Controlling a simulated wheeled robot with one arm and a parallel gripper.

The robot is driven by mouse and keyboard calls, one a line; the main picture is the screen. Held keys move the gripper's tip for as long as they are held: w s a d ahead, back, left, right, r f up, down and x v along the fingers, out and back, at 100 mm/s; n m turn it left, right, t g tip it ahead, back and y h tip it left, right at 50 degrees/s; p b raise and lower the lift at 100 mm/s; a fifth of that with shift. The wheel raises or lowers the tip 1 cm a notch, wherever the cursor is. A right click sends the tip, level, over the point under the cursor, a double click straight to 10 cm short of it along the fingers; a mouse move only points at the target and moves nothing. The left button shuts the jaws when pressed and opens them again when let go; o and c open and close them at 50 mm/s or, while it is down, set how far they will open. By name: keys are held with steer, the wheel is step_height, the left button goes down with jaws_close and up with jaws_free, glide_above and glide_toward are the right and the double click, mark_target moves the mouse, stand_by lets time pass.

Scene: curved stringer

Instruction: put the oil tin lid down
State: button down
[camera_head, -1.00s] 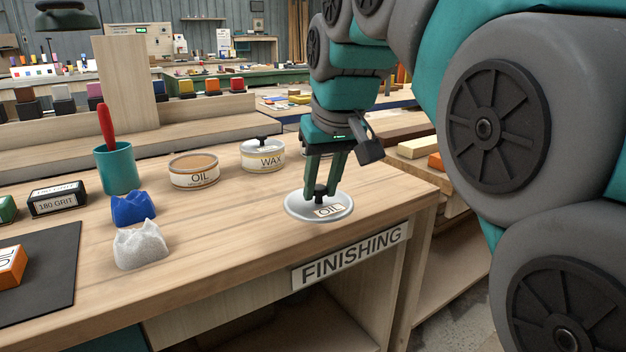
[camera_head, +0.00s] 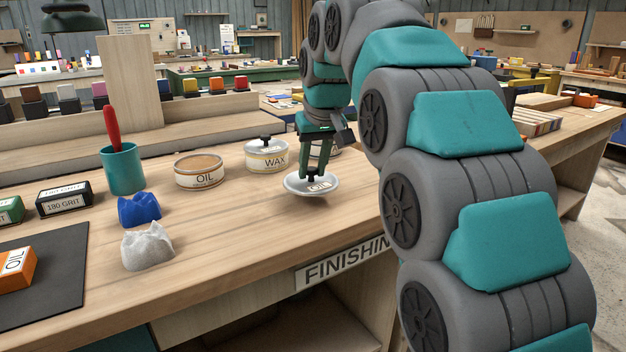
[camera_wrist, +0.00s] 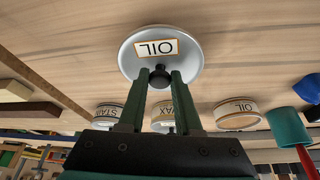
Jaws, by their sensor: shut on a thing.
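The oil tin lid (camera_head: 300,187) is a pale metal disc with an OIL label and a dark knob. My gripper (camera_head: 313,174) is shut on its knob and holds it low over the bench top, slightly tilted; a shadow lies beneath it. In the wrist view the lid (camera_wrist: 185,63) is beyond the fingertips (camera_wrist: 161,77). The open oil tin (camera_head: 200,172), full of brown content, stands to the left of the lid, apart from it. I cannot tell exactly how big the gap under the lid is.
The lidded wax tin (camera_head: 266,156) stands behind the lid, and a stain tin (camera_wrist: 108,113) shows in the wrist view. A teal cup (camera_head: 122,168), blue lump (camera_head: 139,210) and grey lump (camera_head: 147,246) are further left. The bench top (camera_head: 235,225) in front is clear.

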mark_target(313, 182)
steer(key=shift+f, duration=1.6)
steer(key=shift+f, duration=0.2)
steer(key=c, duration=0.6)
jaws_free()
steer(key=shift+r, duration=0.2)
steer(key=v, duration=1.2)
